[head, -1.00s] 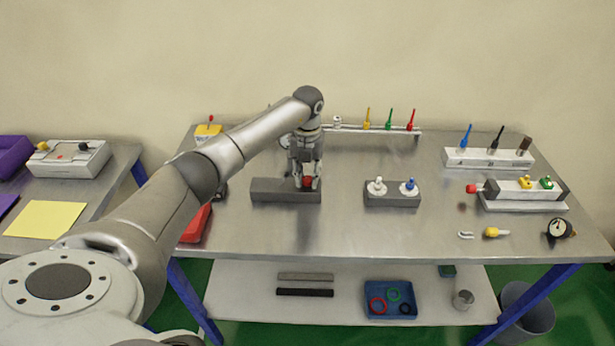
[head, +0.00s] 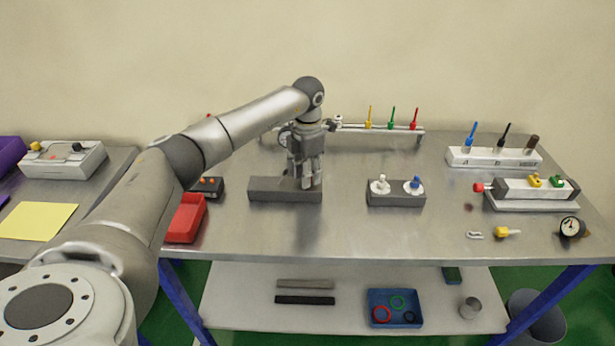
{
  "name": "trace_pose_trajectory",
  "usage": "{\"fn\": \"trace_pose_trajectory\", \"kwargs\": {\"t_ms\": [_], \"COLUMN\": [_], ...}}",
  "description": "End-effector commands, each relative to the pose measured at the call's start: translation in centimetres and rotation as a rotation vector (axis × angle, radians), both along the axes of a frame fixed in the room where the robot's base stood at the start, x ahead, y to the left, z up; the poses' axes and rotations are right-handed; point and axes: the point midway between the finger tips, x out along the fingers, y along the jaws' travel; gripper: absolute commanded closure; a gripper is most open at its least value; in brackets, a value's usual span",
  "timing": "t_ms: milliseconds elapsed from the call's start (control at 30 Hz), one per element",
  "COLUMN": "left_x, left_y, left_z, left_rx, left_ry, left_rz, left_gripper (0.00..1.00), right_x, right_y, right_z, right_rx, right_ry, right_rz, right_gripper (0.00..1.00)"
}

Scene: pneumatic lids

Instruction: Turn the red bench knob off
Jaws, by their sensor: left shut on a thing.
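My left gripper (head: 312,182) points down at the right end of a long dark grey block (head: 270,190) on the steel bench. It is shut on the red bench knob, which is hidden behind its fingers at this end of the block. The way the knob is turned cannot be seen. My right gripper is not in view.
A second grey block (head: 397,200) with a white knob (head: 380,184) and a blue knob (head: 414,184) stands to the right. A red tray (head: 185,218) lies left. A rail with coloured handles (head: 391,118) stands behind. The front middle of the bench (head: 330,235) is clear.

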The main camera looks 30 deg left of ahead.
Motion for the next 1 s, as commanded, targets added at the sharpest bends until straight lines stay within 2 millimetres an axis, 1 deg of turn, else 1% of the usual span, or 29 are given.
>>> {"fn": "trace_pose_trajectory", "kwargs": {"t_ms": [33,200,500,733,1000], "left_x": [0.1,0.1,0.1,0.1,0.1], "left_y": [0.1,0.1,0.0,0.0,0.0], "left_z": [0.0,0.0,0.1,0.2,0.2], "left_rx": [0.001,0.001,0.0,0.001,0.0], "left_ry": [-0.005,-0.005,-0.005,-0.006,-0.005], "left_rz": [-0.044,-0.198,-0.412,-0.505,-0.544], "left_gripper": [0.97,0.97,0.97,0.97,0.97], "right_x": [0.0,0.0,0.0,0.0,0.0], "right_y": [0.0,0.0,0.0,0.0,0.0], "right_z": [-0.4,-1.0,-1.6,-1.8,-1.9], "right_rx": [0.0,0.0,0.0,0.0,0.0], "right_ry": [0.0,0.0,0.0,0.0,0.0], "right_rz": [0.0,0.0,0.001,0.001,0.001], "right_gripper": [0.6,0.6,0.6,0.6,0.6]}}
